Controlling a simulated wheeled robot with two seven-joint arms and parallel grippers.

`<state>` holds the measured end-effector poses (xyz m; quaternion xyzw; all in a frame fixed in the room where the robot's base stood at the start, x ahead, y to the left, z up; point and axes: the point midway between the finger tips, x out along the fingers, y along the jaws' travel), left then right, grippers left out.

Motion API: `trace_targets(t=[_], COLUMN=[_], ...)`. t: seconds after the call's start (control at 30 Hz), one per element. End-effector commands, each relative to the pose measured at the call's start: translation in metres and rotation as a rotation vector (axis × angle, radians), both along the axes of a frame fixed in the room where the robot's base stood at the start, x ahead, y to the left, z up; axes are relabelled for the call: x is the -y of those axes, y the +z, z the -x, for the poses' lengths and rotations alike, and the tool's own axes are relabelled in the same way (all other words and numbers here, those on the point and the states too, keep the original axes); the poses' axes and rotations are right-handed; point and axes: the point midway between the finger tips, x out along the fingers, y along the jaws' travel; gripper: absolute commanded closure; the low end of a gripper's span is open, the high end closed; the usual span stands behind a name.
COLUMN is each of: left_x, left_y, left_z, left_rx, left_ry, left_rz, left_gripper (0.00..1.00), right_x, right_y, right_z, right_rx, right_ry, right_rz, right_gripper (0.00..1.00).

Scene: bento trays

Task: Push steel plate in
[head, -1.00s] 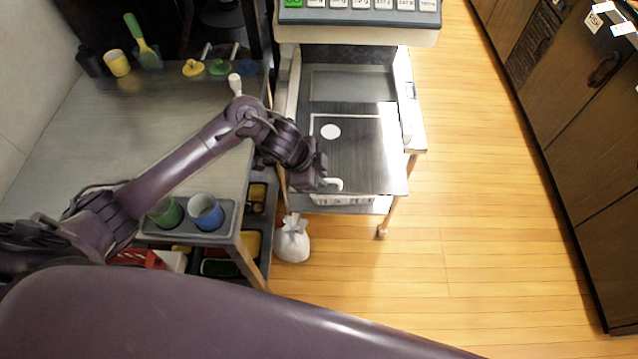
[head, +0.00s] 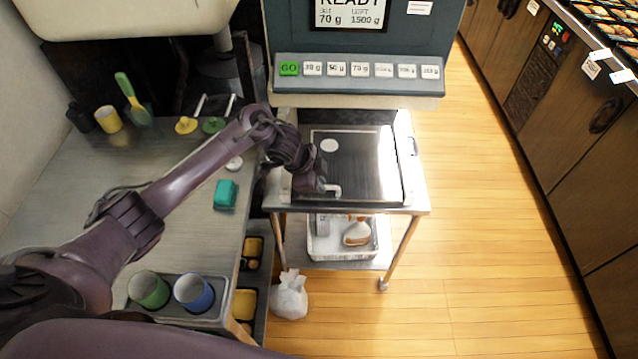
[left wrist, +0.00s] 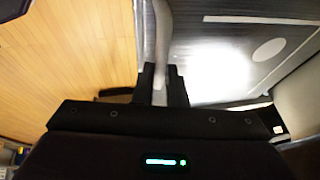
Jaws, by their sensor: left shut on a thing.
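The steel plate (head: 368,165) is a dark brushed sheet with a white disc near its back left. It lies in the top of the machine's stand, its front edge close to the stand's front rim. It also shows in the left wrist view (left wrist: 225,35). My left gripper (head: 322,187) is at the plate's front left. Its fingers are shut on a pale bar, seen as the plate's handle (head: 333,190); the bar runs between the fingers in the left wrist view (left wrist: 161,35). The fingertips are partly hidden in the head view. My right gripper is not in view.
The machine's button panel (head: 357,68) overhangs the back of the plate. A white tray (head: 340,248) with a bottle is on the shelf below. A white sack (head: 290,297) stands on the floor. Cups and a teal block (head: 225,194) are on the left counter. The floor at right is clear.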

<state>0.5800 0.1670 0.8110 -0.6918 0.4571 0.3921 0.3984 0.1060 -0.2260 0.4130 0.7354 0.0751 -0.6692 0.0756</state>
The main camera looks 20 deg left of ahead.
Motion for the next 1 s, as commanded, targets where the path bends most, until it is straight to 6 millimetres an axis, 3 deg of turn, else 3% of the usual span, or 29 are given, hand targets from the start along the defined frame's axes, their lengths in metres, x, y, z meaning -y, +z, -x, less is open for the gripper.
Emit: trace_targets(t=[0.2,0.23,0.4,0.73,1.0], left_x=[-0.002,-0.002,-0.002,-0.003,-0.017], left_y=[0.004,0.004,0.004,0.006,0.045], left_z=[-0.005,-0.005,-0.004,-0.002,0.009], left_rx=[0.012,0.012,0.011,0.007,0.011], left_ry=[0.01,0.01,0.008,0.006,0.005], left_rz=[0.0,0.0,0.0,0.0,-0.002], left_gripper=[1.0,0.87,0.67,0.67,0.67], right_x=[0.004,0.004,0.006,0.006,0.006], right_y=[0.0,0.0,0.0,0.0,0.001], right_z=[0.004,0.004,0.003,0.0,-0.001], right_rx=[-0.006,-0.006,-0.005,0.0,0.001], right_ry=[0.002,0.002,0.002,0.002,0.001], right_rz=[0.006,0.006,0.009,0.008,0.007], right_gripper=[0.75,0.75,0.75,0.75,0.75])
